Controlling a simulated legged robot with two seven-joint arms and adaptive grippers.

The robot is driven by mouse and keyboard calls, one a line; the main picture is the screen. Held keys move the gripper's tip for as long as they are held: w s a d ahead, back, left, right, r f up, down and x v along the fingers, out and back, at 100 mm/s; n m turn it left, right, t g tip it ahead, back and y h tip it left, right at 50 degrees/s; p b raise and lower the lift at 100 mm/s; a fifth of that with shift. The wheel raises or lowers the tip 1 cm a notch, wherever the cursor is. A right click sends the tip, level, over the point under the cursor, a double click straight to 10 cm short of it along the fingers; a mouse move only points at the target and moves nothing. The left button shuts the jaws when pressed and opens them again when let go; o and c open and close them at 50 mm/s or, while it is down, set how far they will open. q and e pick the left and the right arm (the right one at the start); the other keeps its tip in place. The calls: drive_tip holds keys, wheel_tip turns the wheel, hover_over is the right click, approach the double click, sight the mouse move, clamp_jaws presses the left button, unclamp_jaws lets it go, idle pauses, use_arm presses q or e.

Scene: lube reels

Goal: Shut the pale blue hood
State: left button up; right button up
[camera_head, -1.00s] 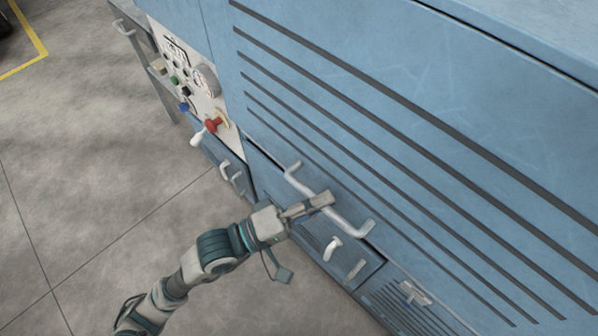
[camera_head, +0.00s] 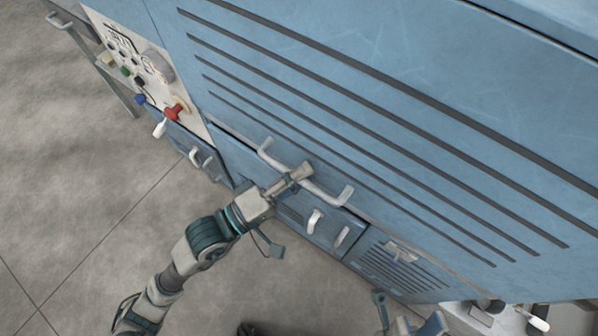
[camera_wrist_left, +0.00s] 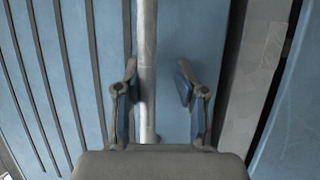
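The pale blue hood (camera_head: 390,150) is a large slotted panel filling the right of the head view. A pale bar handle (camera_head: 333,194) runs along its lower edge. My left gripper (camera_head: 300,174) is at this handle. In the left wrist view, the bar (camera_wrist_left: 147,60) passes between the open fingers of my left gripper (camera_wrist_left: 157,90), close to the left finger and apart from the right one. Part of my right gripper (camera_head: 425,323) shows at the bottom edge of the head view; its fingers are not clear. How far the hood stands open is hard to tell.
Below the hood are small handled doors (camera_head: 325,226) and a vented panel (camera_head: 400,275). The concrete floor (camera_head: 70,150) at left is clear.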

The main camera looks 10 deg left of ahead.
use_arm(q)
drive_tip(key=shift+f, duration=0.1)
drive_tip(key=v, duration=1.2)
drive_tip(key=shift+a, duration=0.15)
